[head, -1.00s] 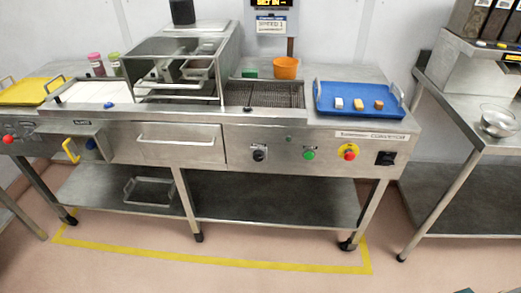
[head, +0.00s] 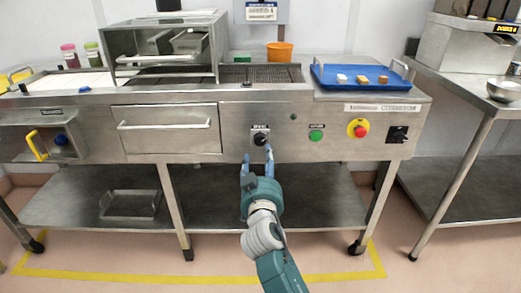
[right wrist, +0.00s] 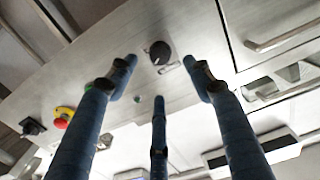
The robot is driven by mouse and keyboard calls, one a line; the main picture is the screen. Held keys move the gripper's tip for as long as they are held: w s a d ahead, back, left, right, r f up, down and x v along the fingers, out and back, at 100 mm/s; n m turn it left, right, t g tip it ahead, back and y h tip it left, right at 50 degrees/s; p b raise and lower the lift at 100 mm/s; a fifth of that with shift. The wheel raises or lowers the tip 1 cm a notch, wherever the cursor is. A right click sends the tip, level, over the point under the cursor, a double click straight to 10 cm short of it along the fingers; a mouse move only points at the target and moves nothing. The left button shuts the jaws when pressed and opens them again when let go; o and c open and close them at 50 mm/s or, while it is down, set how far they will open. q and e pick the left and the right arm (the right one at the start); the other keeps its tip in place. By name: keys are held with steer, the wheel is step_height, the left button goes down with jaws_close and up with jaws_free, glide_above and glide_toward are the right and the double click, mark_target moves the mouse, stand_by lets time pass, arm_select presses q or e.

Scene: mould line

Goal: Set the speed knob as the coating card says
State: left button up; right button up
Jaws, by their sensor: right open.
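The speed knob (head: 260,138) is a round black knob on a pale plate on the front panel of the steel machine. It also shows in the right wrist view (right wrist: 160,53), between and beyond the fingertips. My right gripper (head: 257,158) is open just in front of and below the knob, its blue fingers spread and apparently not touching it. The fingers also show spread in the right wrist view (right wrist: 163,80). The coating card (head: 261,12) hangs on the wall behind the machine, cut by the top edge; its writing is too small to read. My left gripper is not in view.
Right of the knob are a green button (head: 316,136), a red stop button (head: 361,131) on yellow and a black rotary switch (head: 397,134). A drawer (head: 168,130) with a bar handle is to the left. A blue tray (head: 332,83) and an orange cup (head: 279,52) stand on top.

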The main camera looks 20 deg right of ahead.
mark_target(260, 143)
steer(key=b+x, duration=0.1)
steer(key=x, duration=0.7)
steer(key=shift+w+d+f, duration=0.1)
steer(key=shift+w+f, duration=0.05)
steer(key=shift+w, duration=0.2)
steer(key=shift+w+d, duration=0.15)
steer(key=shift+w, duration=0.35)
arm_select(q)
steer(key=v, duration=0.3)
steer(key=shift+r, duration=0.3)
arm_select(e)
steer(key=c, duration=1.1)
